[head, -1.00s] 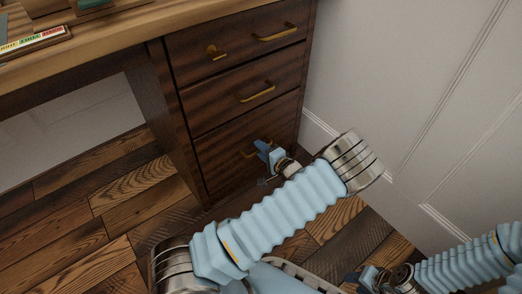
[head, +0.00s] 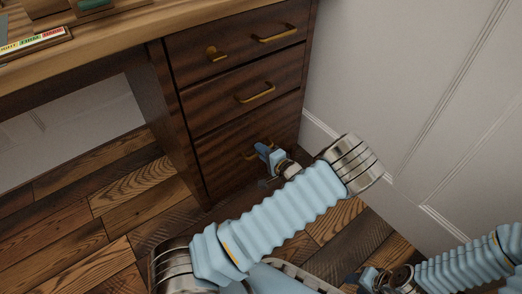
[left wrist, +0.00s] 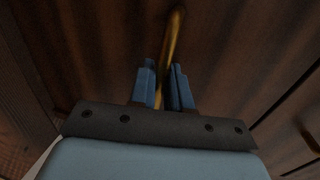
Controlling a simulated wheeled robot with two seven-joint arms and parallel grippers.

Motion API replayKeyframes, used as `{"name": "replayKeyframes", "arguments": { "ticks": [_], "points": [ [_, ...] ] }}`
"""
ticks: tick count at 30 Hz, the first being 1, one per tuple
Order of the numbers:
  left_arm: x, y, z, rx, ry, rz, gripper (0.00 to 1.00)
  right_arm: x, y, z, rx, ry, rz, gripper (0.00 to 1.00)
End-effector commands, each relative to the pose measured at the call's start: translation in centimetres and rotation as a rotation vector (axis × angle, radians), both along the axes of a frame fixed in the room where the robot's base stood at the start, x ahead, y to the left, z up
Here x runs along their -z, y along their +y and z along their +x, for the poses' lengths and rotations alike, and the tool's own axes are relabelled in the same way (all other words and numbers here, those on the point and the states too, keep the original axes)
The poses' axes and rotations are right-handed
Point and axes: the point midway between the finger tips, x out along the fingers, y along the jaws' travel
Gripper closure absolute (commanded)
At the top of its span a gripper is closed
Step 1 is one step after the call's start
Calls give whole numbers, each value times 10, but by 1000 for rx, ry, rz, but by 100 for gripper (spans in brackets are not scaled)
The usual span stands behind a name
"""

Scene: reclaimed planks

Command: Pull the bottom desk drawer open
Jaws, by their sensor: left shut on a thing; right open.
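The dark wooden desk has a stack of three drawers, and the bottom drawer (head: 228,152) looks flush with the front. Its brass handle (head: 248,156) is mostly hidden behind my left gripper (head: 264,150). In the left wrist view the brass handle (left wrist: 174,40) runs down between the two blue fingers of my left gripper (left wrist: 164,88), which is shut on it. My right gripper (head: 362,277) is at the bottom right of the head view, open, well away from the desk.
The middle drawer (head: 225,98) and top drawer (head: 230,38) above are closed, with brass handles. A white panelled wall (head: 400,100) stands close on the right. The plank floor (head: 100,215) left of the drawers is clear.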

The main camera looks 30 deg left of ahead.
Motion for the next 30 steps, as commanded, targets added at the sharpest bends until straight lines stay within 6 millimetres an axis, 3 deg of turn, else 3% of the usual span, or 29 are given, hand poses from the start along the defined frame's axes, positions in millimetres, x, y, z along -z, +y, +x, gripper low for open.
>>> {"name": "replayKeyframes", "arguments": {
  "ticks": [8,24,30],
  "points": [
    [0,-41,-17,2,1,-1,100,1,0,0,0,0,0,57],
    [3,-177,-73,2,0,-2,100,15,0,1,2,-2,0,57],
    [3,-220,-85,1,1,-2,100,24,0,1,3,-4,-1,57]
  ]
}}
